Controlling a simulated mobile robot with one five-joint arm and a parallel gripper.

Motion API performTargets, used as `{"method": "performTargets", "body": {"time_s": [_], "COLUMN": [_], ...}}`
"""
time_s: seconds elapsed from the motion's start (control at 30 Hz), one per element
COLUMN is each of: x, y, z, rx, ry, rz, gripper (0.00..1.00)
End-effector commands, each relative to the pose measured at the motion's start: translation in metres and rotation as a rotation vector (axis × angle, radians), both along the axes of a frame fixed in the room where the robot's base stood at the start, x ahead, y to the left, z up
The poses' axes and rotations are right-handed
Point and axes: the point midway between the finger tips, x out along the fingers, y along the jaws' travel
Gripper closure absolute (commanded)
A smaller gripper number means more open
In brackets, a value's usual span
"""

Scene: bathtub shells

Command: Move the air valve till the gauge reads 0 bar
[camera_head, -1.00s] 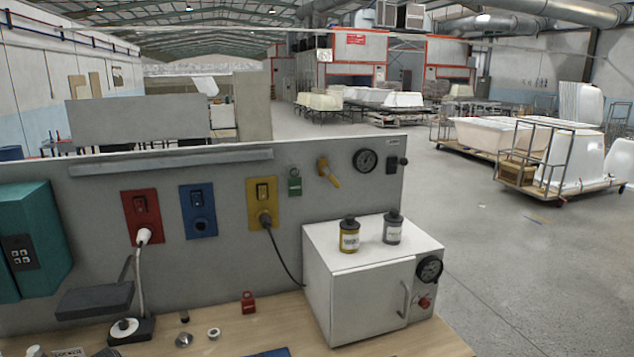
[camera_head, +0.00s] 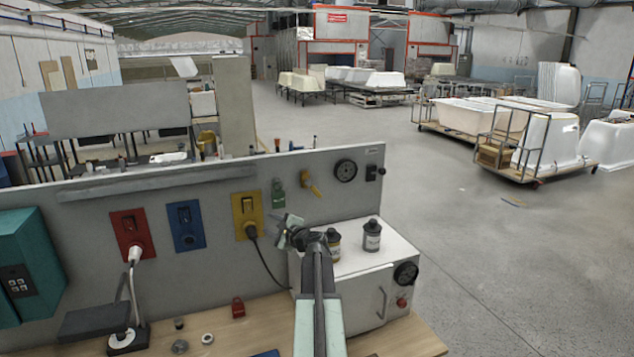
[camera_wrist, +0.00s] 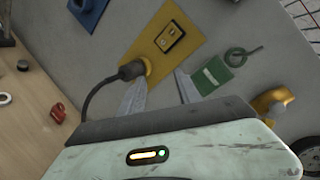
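The yellow air valve lever (camera_head: 310,183) is on the grey panel, slanting down to the right. The round dark gauge (camera_head: 345,170) is to its right; its needle is too small to read. My gripper (camera_head: 284,222) is in front of the panel, below and left of the valve. In the wrist view my gripper (camera_wrist: 160,85) is open, its two fingers apart with nothing between them. There the yellow valve (camera_wrist: 270,102) lies to the right of the fingers, with the gauge (camera_wrist: 308,150) partly cut off at the right edge.
A green padlock tag (camera_head: 278,194) hangs left of the valve. A yellow socket (camera_head: 248,213) with a plugged black cable is close by. A white cabinet (camera_head: 345,305) carries two canisters (camera_head: 372,237) below the valve. Red and blue switch plates (camera_head: 186,226) are further left.

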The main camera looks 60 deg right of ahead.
Motion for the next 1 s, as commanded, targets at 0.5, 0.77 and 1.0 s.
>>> {"method": "performTargets", "body": {"time_s": [0.5, 0.77, 1.0], "x": [-0.129, -0.103, -0.069], "y": [-0.146, -0.166, -0.189], "z": [0.054, 0.054, 0.054], "rx": [0.236, 0.234, 0.233], "ry": [-0.302, -0.299, -0.298], "rz": [-0.355, -0.353, -0.352], "gripper": [0.60, 0.60, 0.60]}}
